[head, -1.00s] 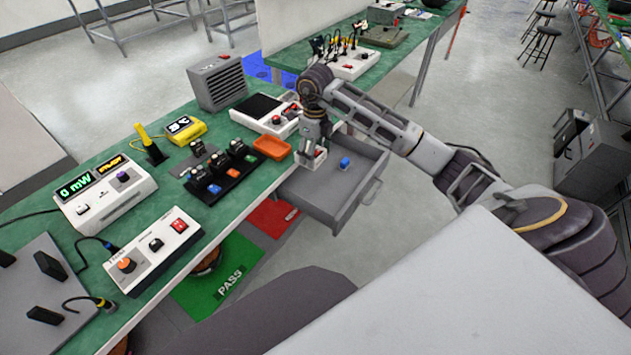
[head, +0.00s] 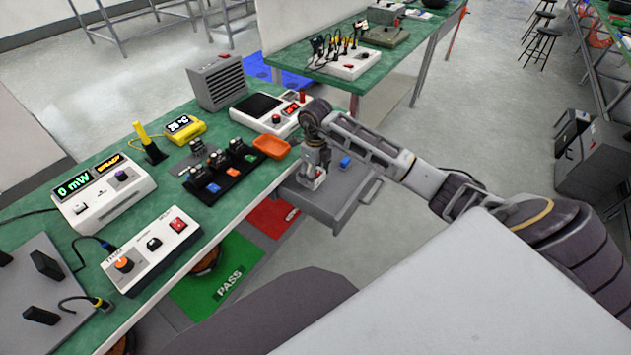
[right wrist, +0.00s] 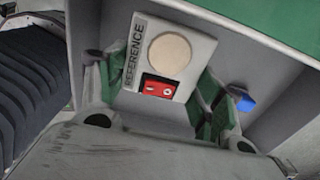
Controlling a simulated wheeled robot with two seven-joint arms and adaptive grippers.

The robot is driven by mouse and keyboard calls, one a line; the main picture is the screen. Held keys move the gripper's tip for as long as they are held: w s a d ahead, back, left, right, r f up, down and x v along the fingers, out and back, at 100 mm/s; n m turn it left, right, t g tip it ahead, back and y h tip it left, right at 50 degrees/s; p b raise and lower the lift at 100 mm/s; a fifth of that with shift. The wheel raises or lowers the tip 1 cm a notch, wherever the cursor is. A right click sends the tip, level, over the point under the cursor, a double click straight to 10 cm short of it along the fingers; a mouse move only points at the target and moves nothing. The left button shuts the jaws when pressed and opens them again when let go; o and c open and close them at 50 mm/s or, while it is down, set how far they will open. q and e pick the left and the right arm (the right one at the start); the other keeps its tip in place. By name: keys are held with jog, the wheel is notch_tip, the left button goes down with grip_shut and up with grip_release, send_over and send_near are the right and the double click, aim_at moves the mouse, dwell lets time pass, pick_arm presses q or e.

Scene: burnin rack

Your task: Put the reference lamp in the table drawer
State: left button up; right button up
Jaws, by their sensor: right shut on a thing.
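The reference lamp (right wrist: 168,58) is a white box with a round cream lens, a red switch and the label REFERENCE. My right gripper (head: 313,180) is shut on it, with green-padded fingers on both sides in the right wrist view (right wrist: 165,95). In the head view the lamp (head: 308,183) shows only partly below the gripper, low within the open grey table drawer (head: 338,213). I cannot tell whether it touches the drawer floor. My left gripper is not in view.
A small blue object (head: 345,162) lies in the drawer, right of the gripper; it also shows in the right wrist view (right wrist: 242,100). An orange tray (head: 272,146) and a black rack (head: 222,178) of modules stand on the green bench by the drawer.

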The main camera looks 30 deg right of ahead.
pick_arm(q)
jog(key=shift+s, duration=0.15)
pick_arm(e)
jog(key=shift+f, duration=0.1)
jog(key=shift+f, duration=0.25)
notch_tip(320, 180, down, 3)
jog(key=shift+r, duration=0.2)
jog(key=shift+f, duration=0.25)
pick_arm(q)
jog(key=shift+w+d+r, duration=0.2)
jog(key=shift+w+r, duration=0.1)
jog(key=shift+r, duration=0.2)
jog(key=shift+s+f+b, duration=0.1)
jog(key=shift+b, duration=0.2)
pick_arm(e)
jog(key=shift+f, duration=0.15)
jog(key=o, duration=0.7)
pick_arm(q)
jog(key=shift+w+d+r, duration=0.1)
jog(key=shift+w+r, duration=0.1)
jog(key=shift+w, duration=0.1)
pick_arm(e)
jog(key=o, duration=0.4)
